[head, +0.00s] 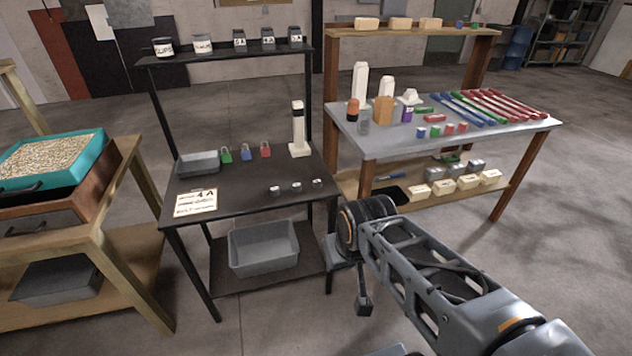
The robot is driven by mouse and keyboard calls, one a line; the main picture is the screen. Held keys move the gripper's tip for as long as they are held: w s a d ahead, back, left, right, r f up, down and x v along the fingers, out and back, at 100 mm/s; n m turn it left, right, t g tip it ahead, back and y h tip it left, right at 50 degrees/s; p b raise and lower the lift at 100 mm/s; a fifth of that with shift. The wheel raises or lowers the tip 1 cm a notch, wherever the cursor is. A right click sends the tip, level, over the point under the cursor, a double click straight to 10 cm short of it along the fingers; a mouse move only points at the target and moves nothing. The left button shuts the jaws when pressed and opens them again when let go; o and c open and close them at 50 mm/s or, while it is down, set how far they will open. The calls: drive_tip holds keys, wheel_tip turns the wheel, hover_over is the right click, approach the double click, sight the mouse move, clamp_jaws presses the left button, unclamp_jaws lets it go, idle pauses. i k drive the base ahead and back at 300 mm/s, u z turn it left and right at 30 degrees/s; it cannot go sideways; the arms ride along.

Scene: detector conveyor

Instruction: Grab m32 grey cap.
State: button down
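Three small pale-topped grey pieces, which look like caps, stand in a row near the front right of the black table: a left one (275,190), a middle one (297,187) and a right one (317,183). Their size markings are too small to read, so I cannot tell which is m32. My arm reaches in from the lower right, and its end hangs beside the black table's right front leg. My gripper (363,303) seems to be the dark part at the low end, apart from the caps; its fingers are not clear.
The black table (245,200) also holds a grey tray (198,164), green, blue and red padlocks, a label card (195,203) and a white upright device (299,135). A grey bin (263,248) is below. A crowded workbench (385,146) stands right, a wooden bench (100,205) left.

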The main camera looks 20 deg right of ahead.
sight(296, 186)
drive_tip(key=k, duration=1.15)
drive_tip(key=u, duration=1)
drive_tip(key=i, duration=0.85)
drive_tip(key=u, duration=0.4)
drive_tip(key=i, duration=0.95)
drive_tip(key=z, duration=1)
drive_tip(key=i, duration=0.7)
drive_tip(key=z, duration=0.75)
